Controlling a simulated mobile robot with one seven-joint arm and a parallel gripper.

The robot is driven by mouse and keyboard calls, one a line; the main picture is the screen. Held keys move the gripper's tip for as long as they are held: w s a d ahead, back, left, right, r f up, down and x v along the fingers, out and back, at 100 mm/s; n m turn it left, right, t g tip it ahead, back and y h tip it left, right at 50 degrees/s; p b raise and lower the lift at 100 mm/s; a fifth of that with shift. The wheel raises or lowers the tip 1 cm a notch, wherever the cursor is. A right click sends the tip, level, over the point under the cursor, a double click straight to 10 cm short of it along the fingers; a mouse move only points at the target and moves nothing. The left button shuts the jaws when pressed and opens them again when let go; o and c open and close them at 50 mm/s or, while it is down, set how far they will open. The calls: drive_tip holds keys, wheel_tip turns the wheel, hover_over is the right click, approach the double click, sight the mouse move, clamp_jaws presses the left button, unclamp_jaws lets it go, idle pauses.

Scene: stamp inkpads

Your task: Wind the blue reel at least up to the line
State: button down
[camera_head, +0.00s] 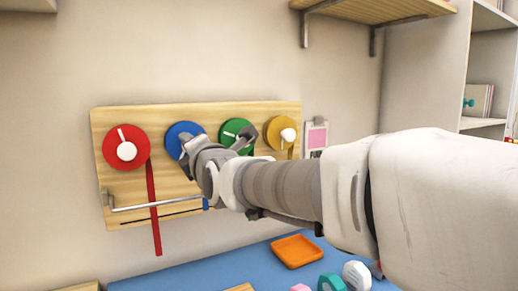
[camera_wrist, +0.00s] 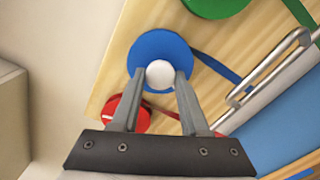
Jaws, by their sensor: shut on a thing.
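The blue reel (camera_head: 180,136) is mounted on a wooden wall board, second from the left. In the wrist view the blue reel (camera_wrist: 160,48) shows its white knob (camera_wrist: 160,74) between my fingertips. My gripper (camera_wrist: 160,82) is shut on this knob; it also shows in the head view (camera_head: 187,146), in front of the reel. A blue ribbon (camera_wrist: 218,72) runs off the reel toward a metal bar. In the head view only a short piece of this ribbon (camera_head: 205,203) shows below my arm. A black line (camera_head: 160,217) runs along the lower board.
The red reel (camera_head: 113,153) with its long hanging ribbon (camera_head: 154,210) is on the left. The green reel (camera_head: 232,131) and yellow reel (camera_head: 275,128) are on the right. The metal bar (camera_head: 150,203) sticks out below them. An orange tray (camera_head: 297,251) lies on the blue surface below.

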drive_tip(key=shift+n+b, duration=0.5)
drive_tip(key=shift+n, duration=1.7)
drive_tip(key=shift+c, duration=2.2)
unclamp_jaws()
drive_tip(key=p+v, duration=0.2)
drive_tip(key=v, duration=1.5)
drive_tip(key=shift+s+d, duration=0.15)
drive_tip(key=shift+d, duration=0.1)
drive_tip(key=shift+f, duration=0.1)
